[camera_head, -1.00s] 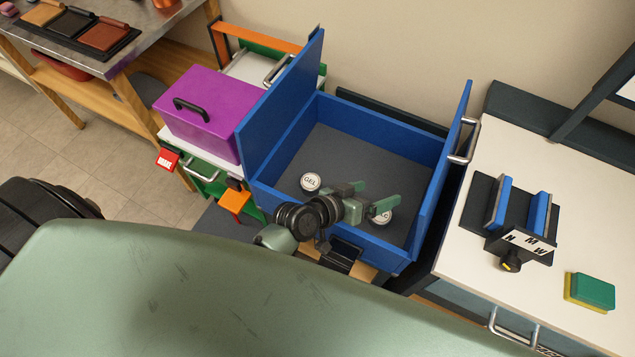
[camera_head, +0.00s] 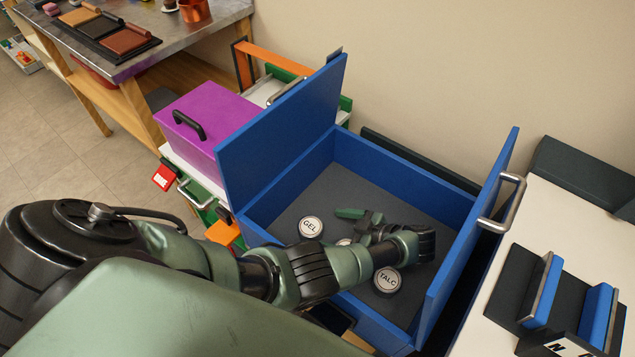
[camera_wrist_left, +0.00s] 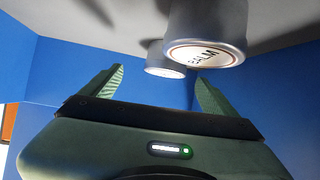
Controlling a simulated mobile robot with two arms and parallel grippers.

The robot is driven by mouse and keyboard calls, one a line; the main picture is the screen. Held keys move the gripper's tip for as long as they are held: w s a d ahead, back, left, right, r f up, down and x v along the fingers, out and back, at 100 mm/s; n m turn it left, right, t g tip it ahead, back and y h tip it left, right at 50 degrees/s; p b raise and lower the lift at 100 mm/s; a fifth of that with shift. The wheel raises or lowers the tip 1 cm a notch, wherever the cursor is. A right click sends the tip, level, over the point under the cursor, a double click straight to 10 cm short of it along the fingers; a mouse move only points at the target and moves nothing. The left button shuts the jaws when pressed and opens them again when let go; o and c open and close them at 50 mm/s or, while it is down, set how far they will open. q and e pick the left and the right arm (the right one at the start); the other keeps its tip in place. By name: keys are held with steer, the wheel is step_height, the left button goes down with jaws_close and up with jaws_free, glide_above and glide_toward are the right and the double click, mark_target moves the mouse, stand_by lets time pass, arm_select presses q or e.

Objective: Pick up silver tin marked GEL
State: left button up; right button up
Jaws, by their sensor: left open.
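The GEL tin (camera_head: 311,227), round with a white lid, stands in the open blue box, left of my left gripper (camera_head: 353,228). The TALC tin (camera_head: 387,281) stands nearer the box front, beside my wrist. Another tin (camera_head: 344,242) is mostly hidden by my arm. In the left wrist view, my left gripper (camera_wrist_left: 160,85) is open and empty. A silver tin marked BALM (camera_wrist_left: 207,40) is close beyond the right finger. A second tin (camera_wrist_left: 164,66) is farther off between the fingers; its label is unreadable. My right gripper is not in view.
The blue box has raised side flaps, left (camera_head: 285,125) and right (camera_head: 470,245). A purple case (camera_head: 200,122) stands to the left. A white worktop (camera_head: 535,215) with a blue-jawed vise (camera_head: 545,290) is at right. The box floor behind my gripper is clear.

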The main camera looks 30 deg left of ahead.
mark_target(313, 227)
arm_select(q)
steer(key=shift+s+a+f+g, duration=0.15)
steer(key=shift+s+g, duration=0.15)
steer(key=x, duration=0.7)
steer(key=shift+s+a, duration=0.1)
steer(key=shift+a, duration=0.25)
steer(key=shift+r, duration=0.25)
steer(key=c, duration=1.7)
steer(key=shift+o, duration=0.2)
